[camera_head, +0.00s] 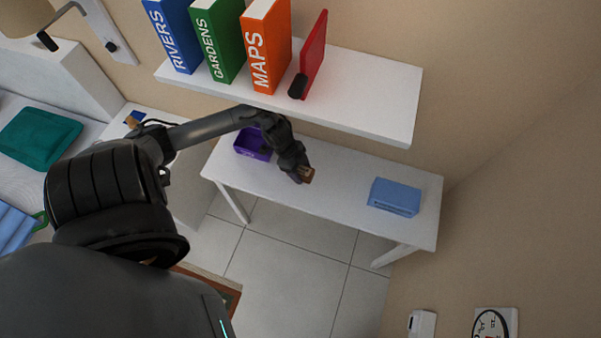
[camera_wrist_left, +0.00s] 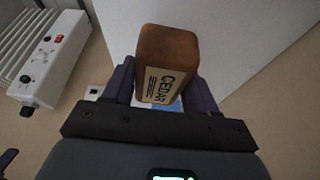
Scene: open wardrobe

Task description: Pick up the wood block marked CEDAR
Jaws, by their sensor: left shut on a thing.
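The brown wood block marked CEDAR (camera_wrist_left: 168,58) is between the two fingers of my left gripper (camera_wrist_left: 160,92) in the left wrist view. Its pale label faces the camera. In the head view the block (camera_head: 307,174) shows small at the tip of my left gripper (camera_head: 301,176), over the white table (camera_head: 335,186). The gripper is shut on it. I cannot tell from these views whether the block touches the table. My right gripper is not in view.
A purple bin (camera_head: 252,146) is on the table left of the gripper, and a blue box (camera_head: 394,197) is at the right end. A white shelf (camera_head: 370,92) with several upright books hangs above the table's back. The table between block and blue box is clear.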

